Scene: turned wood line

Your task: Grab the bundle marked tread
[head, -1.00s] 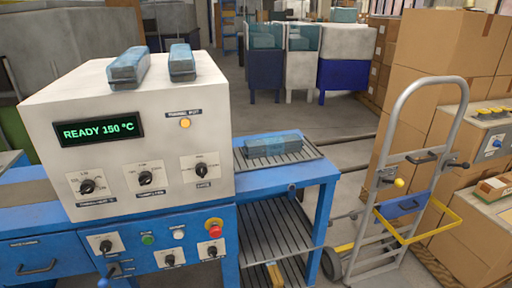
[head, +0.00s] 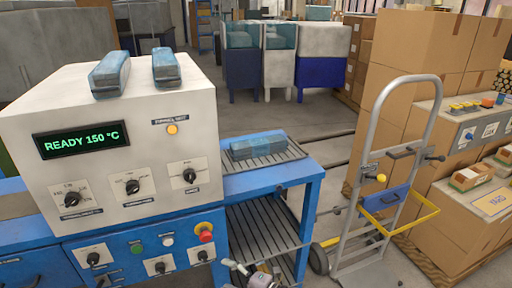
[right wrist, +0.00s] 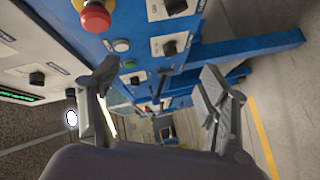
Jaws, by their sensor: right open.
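Two blue-wrapped bundles lie on top of the white machine in the head view, a left one (head: 109,74) and a right one (head: 166,67). A third blue-wrapped bundle (head: 258,146) lies on the slatted outfeed shelf (head: 292,151) right of the machine. I cannot read a tread mark on any of them. My right gripper (head: 250,270) shows at the bottom edge, low in front of the blue stand. In the right wrist view its fingers (right wrist: 160,85) are apart with no bundle between them. My left gripper is not in view.
The white machine (head: 125,105) reads READY 150 °C and has knobs and a red stop button (head: 205,236). A hand truck (head: 376,120) stands right of the stand, before stacked cartons (head: 420,60). Brown-wrapped bundles (head: 472,178) lie at far right.

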